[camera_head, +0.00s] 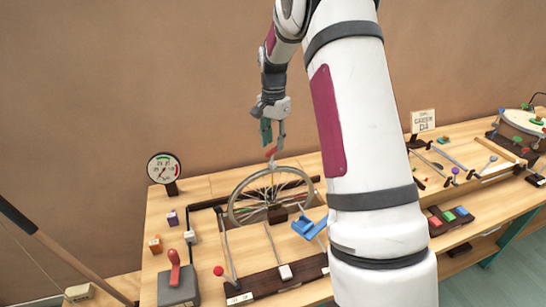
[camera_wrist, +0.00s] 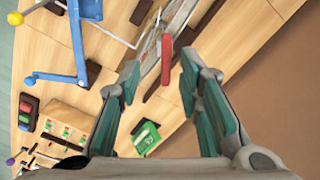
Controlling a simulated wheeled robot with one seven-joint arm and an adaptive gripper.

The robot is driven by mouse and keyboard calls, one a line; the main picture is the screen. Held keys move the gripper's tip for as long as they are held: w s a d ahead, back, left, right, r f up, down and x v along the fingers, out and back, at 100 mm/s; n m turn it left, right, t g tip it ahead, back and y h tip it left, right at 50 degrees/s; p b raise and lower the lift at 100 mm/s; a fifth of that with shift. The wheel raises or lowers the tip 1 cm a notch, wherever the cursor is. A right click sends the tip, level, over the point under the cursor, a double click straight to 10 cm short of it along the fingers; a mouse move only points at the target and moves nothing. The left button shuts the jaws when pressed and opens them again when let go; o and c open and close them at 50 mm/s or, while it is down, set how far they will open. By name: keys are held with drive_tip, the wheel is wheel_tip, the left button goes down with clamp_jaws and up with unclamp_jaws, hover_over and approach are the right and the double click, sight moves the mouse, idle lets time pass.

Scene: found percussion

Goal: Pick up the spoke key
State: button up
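My gripper (camera_head: 273,142) hangs above the spoked wheel (camera_head: 234,206), pointing down. In the wrist view its teal fingers (camera_wrist: 159,68) are spread apart with nothing between the pads. A small red piece (camera_wrist: 167,58) shows just beyond the fingertips, over the wheel's edge; it also shows in the head view (camera_head: 271,152), right below the fingers. It may be the spoke key, but I cannot tell for sure. Whether a fingertip touches it is unclear.
A dial gauge (camera_head: 163,168), a grey block with a red lever (camera_head: 177,286) and a red ball (camera_head: 218,270) are at left. A sign (camera_head: 422,120) stands at right.

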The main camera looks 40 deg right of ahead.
sight(272, 150)
drive_tip(key=shift+w+f+p, duration=0.2)
drive_tip(key=shift+f+p, duration=0.2)
drive_tip(key=shift+f, duration=1.1)
drive_tip(key=shift+w+f+p, duration=0.15)
drive_tip(key=shift+f+p, duration=0.2)
drive_tip(key=shift+f, duration=1.15)
clamp_jaws()
